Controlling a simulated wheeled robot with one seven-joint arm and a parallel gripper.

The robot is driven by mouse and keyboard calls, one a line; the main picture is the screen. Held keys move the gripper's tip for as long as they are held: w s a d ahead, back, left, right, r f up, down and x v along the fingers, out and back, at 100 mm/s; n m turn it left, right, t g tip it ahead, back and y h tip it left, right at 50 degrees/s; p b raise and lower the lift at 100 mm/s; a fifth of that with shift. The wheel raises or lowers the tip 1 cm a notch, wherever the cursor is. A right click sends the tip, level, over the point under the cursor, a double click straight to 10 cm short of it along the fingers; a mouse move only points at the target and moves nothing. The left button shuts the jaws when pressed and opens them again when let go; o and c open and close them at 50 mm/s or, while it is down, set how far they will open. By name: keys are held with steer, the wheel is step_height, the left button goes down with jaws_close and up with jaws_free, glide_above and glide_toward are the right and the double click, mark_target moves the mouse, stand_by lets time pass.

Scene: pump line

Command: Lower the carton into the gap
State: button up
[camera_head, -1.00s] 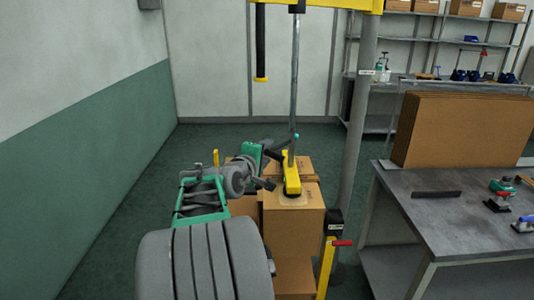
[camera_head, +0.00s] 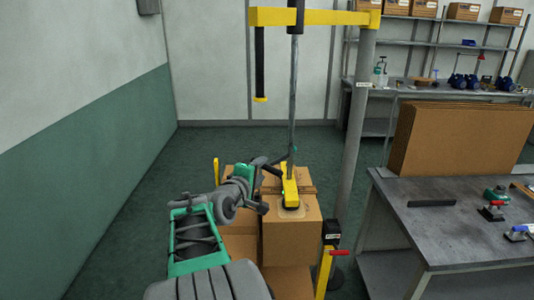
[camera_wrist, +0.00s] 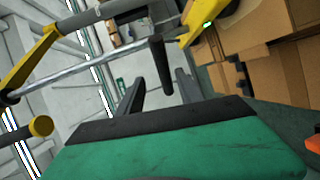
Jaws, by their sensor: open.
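The carton (camera_head: 292,242) is a brown box under the yellow lifter head (camera_head: 290,188), whose pad is on its top. It stands upright, close beside other cartons. I cannot tell whether it rests on the carton below. The gap is hidden or cannot be made out. My gripper (camera_wrist: 160,78) is open, at the upper left of the carton by the lifter head. In the wrist view, the lifter's black handle (camera_wrist: 162,66) shows between its two dark fingers. I cannot tell whether the fingers surround it or sit short of it.
Brown cartons (camera_head: 240,247) stand left of and behind the carton. A grey post (camera_head: 356,130) carries the yellow beam (camera_head: 330,18) above. A yellow stand with a red lever (camera_head: 341,252) is close at right. A grey table (camera_head: 440,232) is further right. Floor at left is clear.

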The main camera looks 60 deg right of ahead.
steer(key=shift+d+f, duration=0.2)
steer(key=shift+d, duration=0.2)
steer(key=d+f+p, duration=0.1)
steer(key=d+p, duration=0.1)
steer(key=d, duration=0.5)
steer(key=shift+w+d+f, duration=0.15)
steer(key=shift+w+f, duration=0.1)
steer(key=shift+f, duration=0.1)
steer(key=c, duration=0.9)
jaws_close()
steer(key=shift+f, duration=0.25)
